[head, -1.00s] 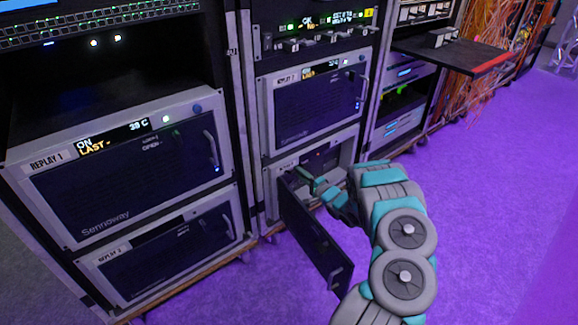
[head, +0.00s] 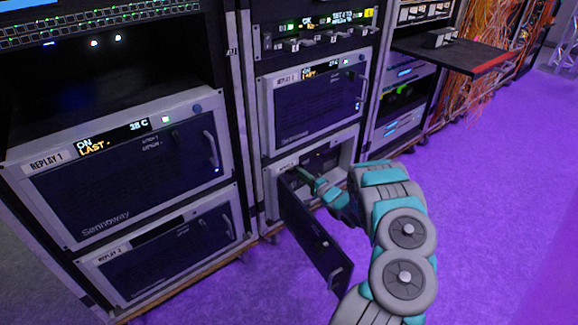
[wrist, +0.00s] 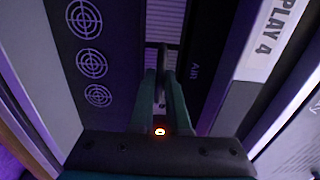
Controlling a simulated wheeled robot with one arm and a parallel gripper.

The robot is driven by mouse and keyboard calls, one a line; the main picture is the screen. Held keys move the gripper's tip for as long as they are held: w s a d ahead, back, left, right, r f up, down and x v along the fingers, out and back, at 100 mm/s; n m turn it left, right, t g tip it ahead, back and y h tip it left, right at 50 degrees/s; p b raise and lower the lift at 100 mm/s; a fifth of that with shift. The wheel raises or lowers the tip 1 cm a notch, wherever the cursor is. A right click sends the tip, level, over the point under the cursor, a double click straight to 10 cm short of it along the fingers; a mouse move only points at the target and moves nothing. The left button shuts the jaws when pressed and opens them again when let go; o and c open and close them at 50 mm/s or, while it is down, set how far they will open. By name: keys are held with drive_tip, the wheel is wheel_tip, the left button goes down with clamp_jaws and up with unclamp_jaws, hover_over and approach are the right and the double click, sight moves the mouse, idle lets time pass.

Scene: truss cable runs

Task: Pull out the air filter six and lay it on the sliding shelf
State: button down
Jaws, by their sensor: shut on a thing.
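In the head view my gripper (head: 308,177) reaches into the open front of the lower middle unit, whose hinged door panel (head: 318,240) hangs open. In the wrist view my gripper (wrist: 161,95) has its teal fingers close together, shut on a narrow dark tab (wrist: 162,58) that I take for the air filter's pull. A pale ridged surface (wrist: 161,25) shows behind the tab. No number six is readable. The sliding shelf (head: 475,60) is a dark, red-edged board jutting out of the right rack.
A small dark box (head: 441,38) stands on the shelf. The label (wrist: 274,40) beside my gripper ends in "PLAY 4". A dark panel with target-like rings (wrist: 90,65) is close on the left. Orange cables (head: 490,40) hang behind the shelf. The purple floor (head: 480,200) is clear.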

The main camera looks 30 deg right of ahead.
drive_tip(key=shift+s, duration=0.25)
drive_tip(key=shift+s+r, duration=0.1)
drive_tip(key=shift+s, duration=0.25)
drive_tip(key=shift+s, duration=0.2)
drive_tip(key=s, duration=0.6)
drive_tip(key=shift+d+r+b, duration=0.15)
drive_tip(key=shift+d+b, duration=0.15)
drive_tip(key=shift+s, duration=0.1)
idle(0.4)
